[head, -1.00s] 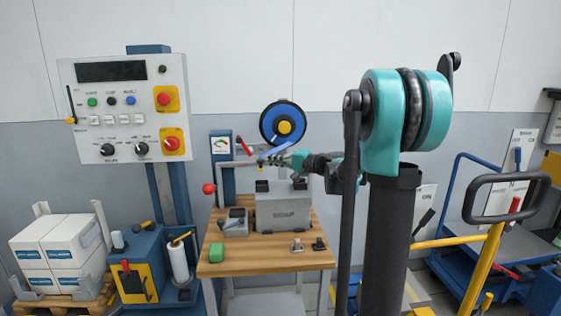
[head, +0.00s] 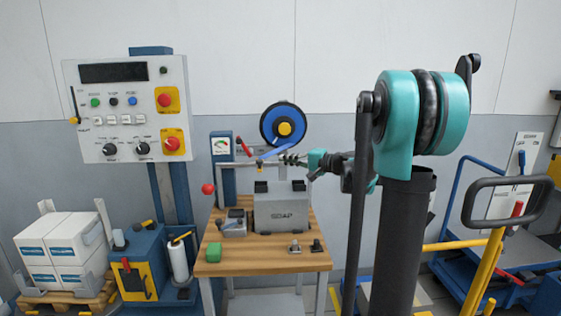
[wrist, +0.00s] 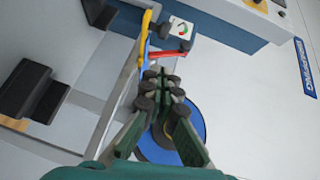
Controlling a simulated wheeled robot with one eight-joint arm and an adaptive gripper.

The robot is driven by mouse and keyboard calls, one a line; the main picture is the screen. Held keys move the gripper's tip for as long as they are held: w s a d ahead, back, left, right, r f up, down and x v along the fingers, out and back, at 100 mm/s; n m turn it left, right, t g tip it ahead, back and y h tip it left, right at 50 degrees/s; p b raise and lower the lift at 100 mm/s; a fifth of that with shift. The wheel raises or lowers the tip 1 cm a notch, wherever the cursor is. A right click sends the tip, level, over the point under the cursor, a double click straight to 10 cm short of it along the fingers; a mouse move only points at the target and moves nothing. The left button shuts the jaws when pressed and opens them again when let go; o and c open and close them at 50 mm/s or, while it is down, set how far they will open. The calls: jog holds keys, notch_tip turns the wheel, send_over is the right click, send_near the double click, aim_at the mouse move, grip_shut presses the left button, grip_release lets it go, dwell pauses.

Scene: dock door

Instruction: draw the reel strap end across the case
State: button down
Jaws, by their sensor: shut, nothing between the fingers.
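The blue strap (head: 273,151) runs from the reel (head: 284,124) down left to a small yellow end (head: 260,165), which hangs above the left part of the grey case (head: 283,210). In the wrist view the yellow end (wrist: 145,35) lies beyond my fingertips, with blue strap beside it. My gripper (head: 285,159) is above the case, just right of the strap end. In the wrist view my gripper (wrist: 161,75) has its fingertips together, with nothing held. The reel's blue disc (wrist: 190,130) lies behind the fingers there; they hide part of the strap.
A red lever (head: 244,147) and gauge (head: 221,146) stand left of the strap end. A control panel (head: 127,108) is farther left, a blue cart (head: 520,240) right.

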jog(key=v, duration=0.7)
jog(key=shift+d, duration=0.3)
jog(key=shift+s, duration=0.1)
